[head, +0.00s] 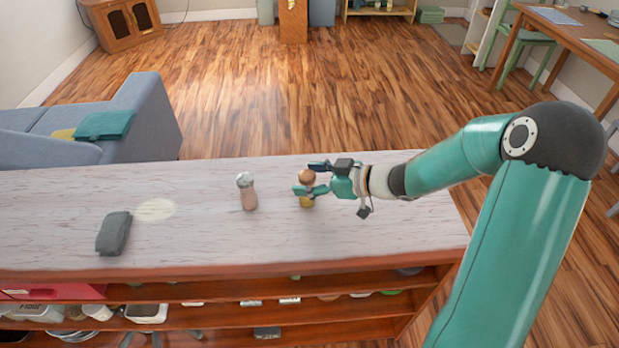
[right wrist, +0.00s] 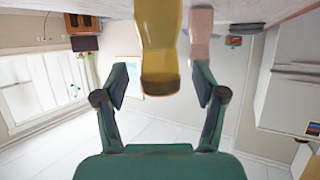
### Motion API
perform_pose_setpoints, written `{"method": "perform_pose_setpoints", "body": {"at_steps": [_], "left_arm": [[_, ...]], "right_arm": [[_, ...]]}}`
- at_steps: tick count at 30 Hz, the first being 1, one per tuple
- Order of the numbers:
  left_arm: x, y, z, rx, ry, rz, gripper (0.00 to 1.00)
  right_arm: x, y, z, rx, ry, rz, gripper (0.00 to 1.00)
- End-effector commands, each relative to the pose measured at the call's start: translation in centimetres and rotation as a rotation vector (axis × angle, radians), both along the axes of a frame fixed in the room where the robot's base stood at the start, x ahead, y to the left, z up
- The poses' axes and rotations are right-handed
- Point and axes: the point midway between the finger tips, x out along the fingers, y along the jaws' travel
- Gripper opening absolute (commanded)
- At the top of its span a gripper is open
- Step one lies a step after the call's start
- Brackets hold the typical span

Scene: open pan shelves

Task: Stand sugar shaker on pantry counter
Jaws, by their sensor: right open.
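A yellow shaker with a brown top (head: 306,201) stands upright on the pale pantry counter (head: 200,235). A pinkish shaker with a silvery top (head: 248,198) stands upright to its left. I cannot tell from labels which is the sugar shaker. My right gripper (head: 313,178) is open, with its fingers around the upper part of the yellow shaker. In the right wrist view, which is upside down, the yellow shaker (right wrist: 158,45) reaches between the spread fingers, and the pinkish one (right wrist: 201,38) stands behind it. My left gripper is out of view.
A dark grey block-like object (head: 114,233) lies at the counter's left, near a pale round patch (head: 155,210). Shelves (head: 220,314) with pans and containers are below the front edge. A blue sofa (head: 150,105) is beyond. The counter right of the yellow shaker is clear apart from my arm.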

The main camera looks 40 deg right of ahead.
Motion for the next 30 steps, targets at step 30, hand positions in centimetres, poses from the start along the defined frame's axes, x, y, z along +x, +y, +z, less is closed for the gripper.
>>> {"method": "perform_pose_setpoints", "body": {"at_steps": [30], "left_arm": [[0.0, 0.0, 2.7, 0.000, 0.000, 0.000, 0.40]], "right_arm": [[-3.1, -1.7, 1.7, 0.000, 0.000, -0.001, 0.70]]}}
